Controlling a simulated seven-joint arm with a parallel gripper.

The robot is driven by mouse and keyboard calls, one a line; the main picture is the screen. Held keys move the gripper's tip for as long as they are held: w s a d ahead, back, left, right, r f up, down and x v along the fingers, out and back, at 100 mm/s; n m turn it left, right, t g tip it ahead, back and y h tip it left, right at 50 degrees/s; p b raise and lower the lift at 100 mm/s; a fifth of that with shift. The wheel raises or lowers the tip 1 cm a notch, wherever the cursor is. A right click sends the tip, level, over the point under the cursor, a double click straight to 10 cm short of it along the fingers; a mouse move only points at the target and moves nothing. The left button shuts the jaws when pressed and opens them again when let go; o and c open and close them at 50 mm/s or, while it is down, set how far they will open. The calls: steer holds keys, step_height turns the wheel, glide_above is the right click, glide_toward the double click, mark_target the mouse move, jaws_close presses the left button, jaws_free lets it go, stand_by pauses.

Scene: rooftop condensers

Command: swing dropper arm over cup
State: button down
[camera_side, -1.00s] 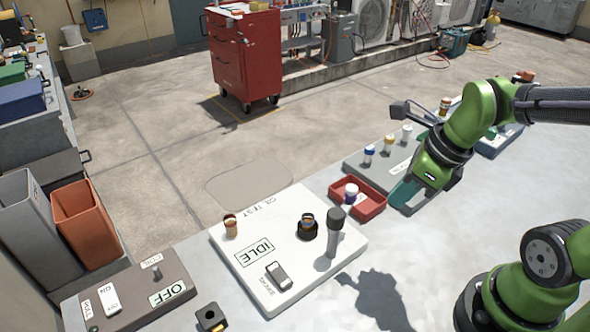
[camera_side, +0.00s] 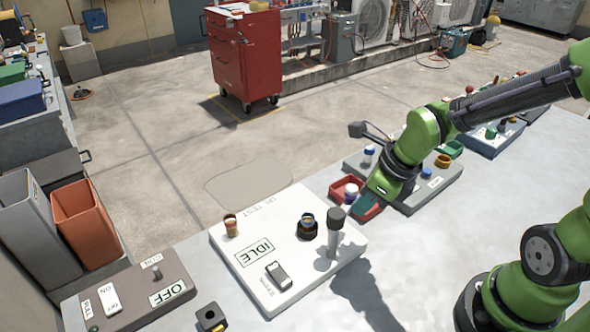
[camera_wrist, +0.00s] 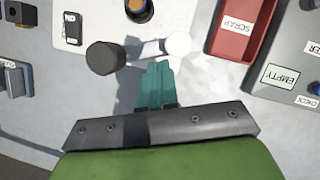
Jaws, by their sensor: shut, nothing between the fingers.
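The dropper arm is a pale grey bar with a dark round knob (camera_side: 336,214) on the white test board (camera_side: 235,268), whose display reads IDLE. In the wrist view the bar (camera_wrist: 143,50) runs from its dark knob (camera_wrist: 104,57) to a white round end. The cup (camera_side: 307,221), amber in a black round holder, is left of the bar; in the wrist view it is cut by the top edge (camera_wrist: 138,6). My gripper (camera_side: 368,212) is shut and empty, to the right of the bar. Its teal fingertips (camera_wrist: 161,64) reach the bar's edge in the wrist view; I cannot tell if they touch.
A grey board (camera_side: 440,195) with caps is behind my gripper. A brown-striped vial (camera_side: 231,225) stands on the white board's far left.

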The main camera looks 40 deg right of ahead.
mark_target(350, 191)
steer(key=shift+w+n+y, duration=0.3)
steer(key=shift+w+n, duration=0.2)
steer(key=shift+n, duration=0.4)
steer(key=w+n, duration=0.1)
steer(key=n, duration=0.1)
steer(key=w+n+g+y, duration=0.1)
steer(key=n, duration=0.1)
steer(key=shift+w+a+n+g, duration=0.2)
steer(key=shift+w+n+g, duration=0.1)
steer(key=shift+w+n, duration=0.1)
steer(key=shift+w+a+n+g+y, duration=0.15)
steer(key=shift+w+a+n+g, duration=0.3)
steer(key=shift+n, duration=0.7)
steer(key=shift+w+a+n+g+y, duration=0.2)
steer(key=shift+w+a+n+g, duration=0.2)
steer(key=shift+n, duration=0.8)
steer(key=shift+w+a+n+g+y, duration=0.15)
steer(key=shift+w+a+n+g, duration=0.25)
steer(key=shift+n, duration=0.75)
steer(key=shift+w, duration=0.1)
